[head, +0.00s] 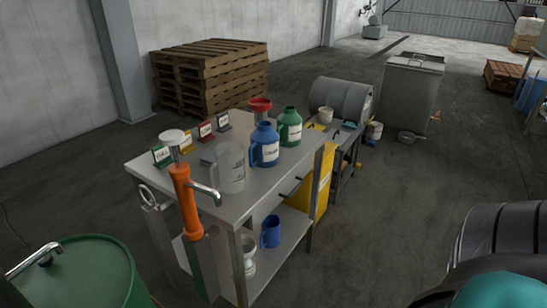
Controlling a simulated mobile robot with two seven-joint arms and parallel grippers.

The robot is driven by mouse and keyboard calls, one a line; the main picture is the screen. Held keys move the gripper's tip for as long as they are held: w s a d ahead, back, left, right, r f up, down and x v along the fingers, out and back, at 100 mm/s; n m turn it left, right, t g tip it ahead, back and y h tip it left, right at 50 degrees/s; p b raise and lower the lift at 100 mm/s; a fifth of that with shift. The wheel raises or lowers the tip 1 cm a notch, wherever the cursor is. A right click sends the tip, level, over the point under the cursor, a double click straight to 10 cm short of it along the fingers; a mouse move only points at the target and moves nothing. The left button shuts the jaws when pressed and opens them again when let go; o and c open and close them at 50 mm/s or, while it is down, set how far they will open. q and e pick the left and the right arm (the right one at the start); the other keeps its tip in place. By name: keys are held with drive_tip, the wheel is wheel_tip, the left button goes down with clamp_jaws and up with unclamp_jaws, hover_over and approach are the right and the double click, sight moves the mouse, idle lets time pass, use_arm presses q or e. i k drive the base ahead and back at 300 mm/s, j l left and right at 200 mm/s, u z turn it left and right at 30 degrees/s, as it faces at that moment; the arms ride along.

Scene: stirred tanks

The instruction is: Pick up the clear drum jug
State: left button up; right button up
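The clear drum jug (232,170) stands upright on the grey metal workbench (215,203), near its front left part. Neither of my grippers shows in the head view, and nothing is touching the clear jug.
A blue mug (270,232) sits on the lower shelf. A green drum (85,275) stands at the lower left. Open floor (390,200) lies right of the bench.

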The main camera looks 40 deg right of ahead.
sight(230, 156)
drive_tip(key=z, duration=1.05)
drive_tip(key=i+l+u, duration=0.1)
drive_tip(key=i+l, duration=0.15)
drive_tip(key=l, duration=0.2)
